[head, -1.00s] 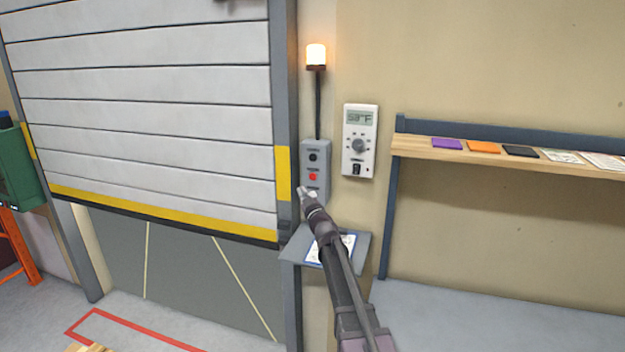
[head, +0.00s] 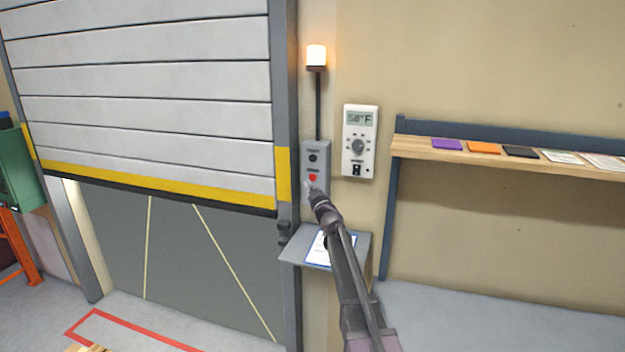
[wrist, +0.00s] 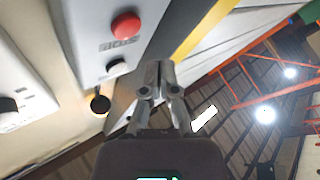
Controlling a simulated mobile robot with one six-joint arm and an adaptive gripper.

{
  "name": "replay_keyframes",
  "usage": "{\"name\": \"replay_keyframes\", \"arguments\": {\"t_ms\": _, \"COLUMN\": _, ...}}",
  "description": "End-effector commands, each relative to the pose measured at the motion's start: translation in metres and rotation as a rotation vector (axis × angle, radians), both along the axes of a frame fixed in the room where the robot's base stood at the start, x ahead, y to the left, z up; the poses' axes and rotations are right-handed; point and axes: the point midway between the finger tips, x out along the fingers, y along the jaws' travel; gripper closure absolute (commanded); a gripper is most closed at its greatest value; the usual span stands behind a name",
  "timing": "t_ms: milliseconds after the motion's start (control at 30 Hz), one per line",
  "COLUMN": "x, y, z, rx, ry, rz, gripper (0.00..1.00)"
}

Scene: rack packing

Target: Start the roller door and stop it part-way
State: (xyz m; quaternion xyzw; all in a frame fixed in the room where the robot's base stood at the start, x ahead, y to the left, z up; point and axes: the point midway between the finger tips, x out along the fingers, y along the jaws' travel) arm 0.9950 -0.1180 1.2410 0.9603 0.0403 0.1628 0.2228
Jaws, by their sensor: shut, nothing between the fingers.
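The roller door (head: 140,110) hangs part-way up, with a yellow strip (head: 150,182) along its bottom and open room below. The grey control box (head: 316,155) on the wall right of the door has a black button (head: 313,158) above a red button (head: 312,178). The wrist view also shows the red button (wrist: 125,26) and the black button (wrist: 116,67). My gripper (head: 311,188) is shut and empty, in front of the box just below the red button. In the wrist view its fingertips (wrist: 158,68) are beside the box face; I cannot tell whether they touch it.
A lit lamp (head: 316,56) stands above the control box. A white thermostat (head: 359,141) is close on its right. A small grey shelf (head: 350,245) with a sheet is below, and a wooden shelf (head: 520,155) is at the right. A green cabinet (head: 17,165) is at the left.

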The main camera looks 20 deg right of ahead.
Motion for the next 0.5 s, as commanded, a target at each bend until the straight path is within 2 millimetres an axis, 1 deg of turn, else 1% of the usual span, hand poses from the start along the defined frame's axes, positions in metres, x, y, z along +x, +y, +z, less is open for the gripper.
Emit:
{"name": "replay_keyframes", "arguments": {"t_ms": 33, "x": 0.006, "y": -0.003, "z": 0.0, "rx": 0.0, "ry": 0.0, "rz": 0.0, "gripper": 1.0}}
{"name": "replay_keyframes", "arguments": {"t_ms": 200, "x": 0.015, "y": -0.01, "z": 0.0, "rx": 0.0, "ry": 0.0, "rz": 0.001, "gripper": 1.0}}
{"name": "replay_keyframes", "arguments": {"t_ms": 500, "x": 0.02, "y": -0.013, "z": 0.0, "rx": -0.001, "ry": -0.001, "rz": 0.001, "gripper": 1.0}}
